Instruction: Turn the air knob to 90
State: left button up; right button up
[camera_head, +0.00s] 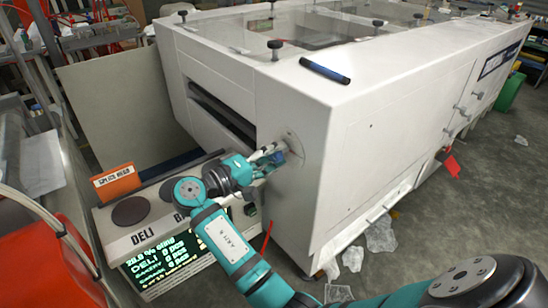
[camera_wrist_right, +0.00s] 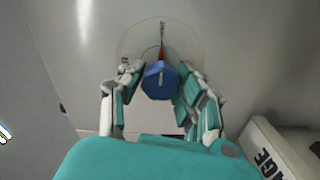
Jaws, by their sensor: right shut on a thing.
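The air knob is a blue, many-sided knob (camera_wrist_right: 159,83) on a round pale dial plate (camera_wrist_right: 140,45) on the machine's face. A red pointer mark (camera_wrist_right: 162,52) shows just above the knob in the right wrist view. My right gripper (camera_wrist_right: 158,72) has its fingers on both sides of the knob and is shut on it. In the head view the right gripper (camera_head: 272,158) reaches the dial on the near end of the white machine (camera_head: 325,115) and mostly hides the knob. The dial's numbers are too small to read. My left gripper is not in view.
A grey control box (camera_head: 130,238) with a lit green display (camera_head: 165,262) stands below and left of my right gripper. An orange sign block (camera_head: 116,183) sits on it. A dark blue cylinder (camera_head: 325,71) lies on the machine top. Clear plastic scraps (camera_head: 381,235) litter the floor.

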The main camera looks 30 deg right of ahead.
dwell(0.3)
jog(key=o, duration=1.2)
jog(key=shift+r, duration=0.1)
